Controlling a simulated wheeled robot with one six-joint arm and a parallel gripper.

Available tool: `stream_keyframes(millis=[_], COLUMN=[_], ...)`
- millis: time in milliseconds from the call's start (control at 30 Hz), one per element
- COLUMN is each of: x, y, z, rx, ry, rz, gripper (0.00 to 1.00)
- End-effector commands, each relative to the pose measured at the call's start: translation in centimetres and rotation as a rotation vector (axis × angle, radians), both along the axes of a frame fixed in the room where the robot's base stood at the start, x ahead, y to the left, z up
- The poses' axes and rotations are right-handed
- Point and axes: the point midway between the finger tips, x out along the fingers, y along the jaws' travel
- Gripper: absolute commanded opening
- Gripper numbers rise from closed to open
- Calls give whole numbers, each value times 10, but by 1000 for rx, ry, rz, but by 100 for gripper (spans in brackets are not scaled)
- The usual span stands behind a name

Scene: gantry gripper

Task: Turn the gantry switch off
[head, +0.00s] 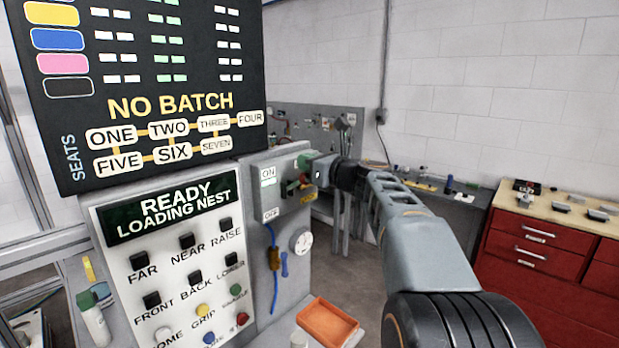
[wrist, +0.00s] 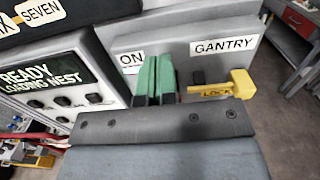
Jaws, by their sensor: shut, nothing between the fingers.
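The grey gantry switch box (head: 284,222) stands right of the button panel, with an ON label (head: 268,172) above an OFF label (head: 272,214). In the wrist view its ON label (wrist: 131,62) and GANTRY label (wrist: 224,46) show. A yellow LOCK piece (wrist: 238,84) sticks out below the GANTRY label. My gripper (wrist: 153,82) is shut and empty, its green fingers together in front of the box, right of the ON label. In the head view my gripper (head: 291,188) is close to the box face; I cannot tell whether it touches. The switch lever is not clearly distinguishable behind my fingers.
The button panel (head: 150,268) reads READY LOADING NEST, below a dark NO BATCH board (head: 90,110). An orange tray (head: 327,322) lies below the box. A round gauge (head: 301,242) and blue cable hang low on the box. A red drawer cabinet (head: 540,240) stands at right.

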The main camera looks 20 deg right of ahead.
Motion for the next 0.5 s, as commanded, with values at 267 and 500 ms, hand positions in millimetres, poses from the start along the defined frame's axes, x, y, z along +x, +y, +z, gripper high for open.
stream_keyframes(millis=[267,500], x=[0,0], y=[0,0], z=[0,-8], rx=[0,0], ry=[0,0], rz=[0,0], gripper=[0,0])
